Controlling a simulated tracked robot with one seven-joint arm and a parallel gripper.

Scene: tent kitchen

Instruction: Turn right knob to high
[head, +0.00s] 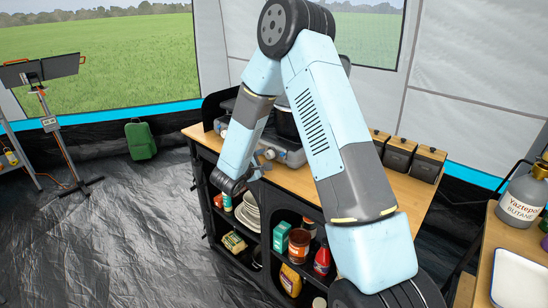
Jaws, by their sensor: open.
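The camp stove (289,155) is a grey unit on the wooden counter, partly hidden behind my arm. A small light knob (270,154) shows on its front, at the right part. Another knob (223,133) seems to show at the left part of the front. My gripper (258,171) is at the front of the stove, just below and left of the right knob. It is small and dark in this view, and the gap between the fingers is hard to make out. I cannot tell whether it touches the knob. The knob's pointer is too small to read.
A dark pot (286,122) stands on the stove, behind my arm. Dark canisters with wooden lids (400,153) line the counter's back right. Plates (248,212) and food packages fill the open shelves below. A butane bottle (520,200) and white tray (520,280) are on another table at right.

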